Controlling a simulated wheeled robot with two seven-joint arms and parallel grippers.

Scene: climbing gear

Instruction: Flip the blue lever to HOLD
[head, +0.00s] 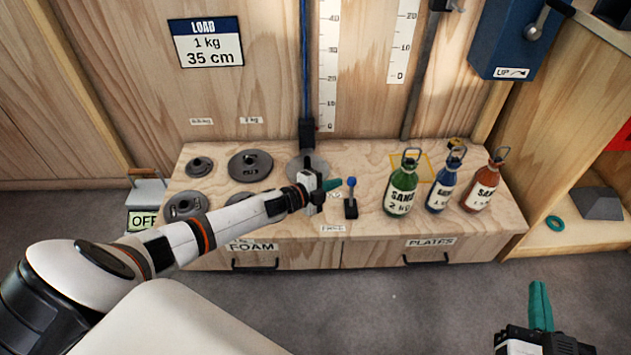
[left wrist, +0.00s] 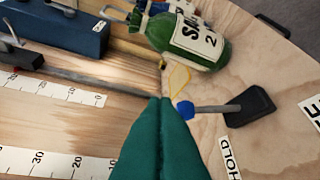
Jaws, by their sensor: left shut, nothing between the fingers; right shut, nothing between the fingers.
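The lever has a blue knob (head: 351,183) on a short stem above a black base (head: 350,208), on the wooden bench. The left wrist view shows its blue knob (left wrist: 185,110), its grey stem and its black base (left wrist: 256,101). A HOLD label (left wrist: 230,158) lies on the bench beside it. My left gripper (head: 334,185) is shut and empty, its teal fingertips just left of the knob; they also show in the left wrist view (left wrist: 165,101). I cannot tell whether they touch the knob. My right gripper (head: 540,286) is shut and empty, low at the right, away from the bench.
Green (head: 402,192), blue (head: 444,185) and orange (head: 482,188) bottles stand right of the lever. Several grey weight plates (head: 250,165) lie to the left, partly behind my left arm. A rail with a black carriage (head: 307,134) stands behind. Drawers front the bench.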

